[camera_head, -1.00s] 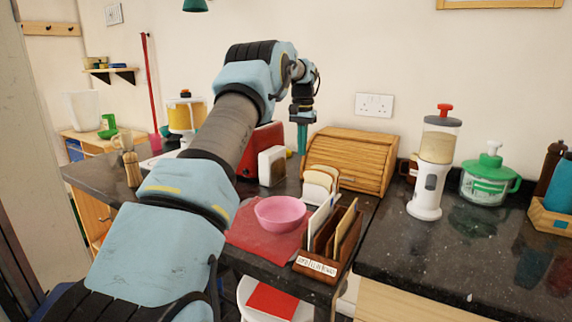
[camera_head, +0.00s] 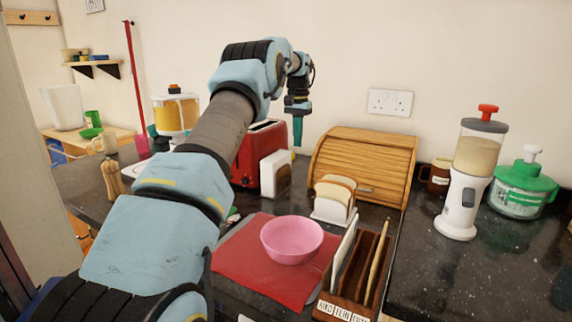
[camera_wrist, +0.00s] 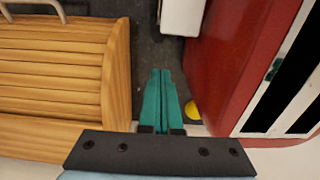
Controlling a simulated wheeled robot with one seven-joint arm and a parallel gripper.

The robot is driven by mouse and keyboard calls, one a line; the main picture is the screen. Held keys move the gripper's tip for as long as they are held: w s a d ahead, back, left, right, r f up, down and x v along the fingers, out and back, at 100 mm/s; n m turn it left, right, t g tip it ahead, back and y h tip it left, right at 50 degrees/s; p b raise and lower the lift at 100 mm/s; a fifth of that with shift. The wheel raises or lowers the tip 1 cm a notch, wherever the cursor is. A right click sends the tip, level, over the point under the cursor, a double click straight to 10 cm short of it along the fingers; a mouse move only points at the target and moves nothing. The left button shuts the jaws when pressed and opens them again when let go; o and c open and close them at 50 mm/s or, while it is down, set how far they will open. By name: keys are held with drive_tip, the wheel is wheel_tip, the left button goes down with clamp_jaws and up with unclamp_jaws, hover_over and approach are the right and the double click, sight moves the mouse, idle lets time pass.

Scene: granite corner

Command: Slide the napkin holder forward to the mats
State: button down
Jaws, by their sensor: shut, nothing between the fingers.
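The white block that looks like the napkin holder (camera_head: 276,174) stands upright on the dark counter, between the red toaster and the bread rack. Its near edge shows in the wrist view (camera_wrist: 183,15). The red mat (camera_head: 232,262) lies nearer the front, under a pink bowl (camera_head: 292,240). My gripper (camera_head: 298,143) is shut and empty, with teal fingers pointing down. It is behind the white block, near the wall. In the wrist view the closed fingertips (camera_wrist: 160,72) are over a dark gap, apart from the block.
A red toaster (camera_head: 259,150) flanks the gap on one side, a wooden bread box (camera_head: 365,160) on the other. A rack of bread slices (camera_head: 333,199) stands before the bread box. A wooden letter holder (camera_head: 352,280) stands beside the mat. A yellow item (camera_wrist: 193,110) lies by the toaster.

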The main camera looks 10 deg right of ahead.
drive_tip(key=f+p, duration=0.1)
drive_tip(key=f, duration=0.2)
drive_tip(key=f+p, duration=0.1)
drive_tip(key=f, duration=0.6)
drive_tip(key=shift+w+a+p, duration=0.1)
drive_tip(key=shift+w+p, duration=0.3)
drive_tip(key=shift+s+a+r, duration=0.25)
drive_tip(key=shift+s+a, duration=0.35)
drive_tip(key=shift+s, duration=0.2)
drive_tip(key=shift+s+a+f+p, duration=0.2)
drive_tip(key=shift+s+a+p, duration=0.45)
drive_tip(key=shift+s, duration=0.1)
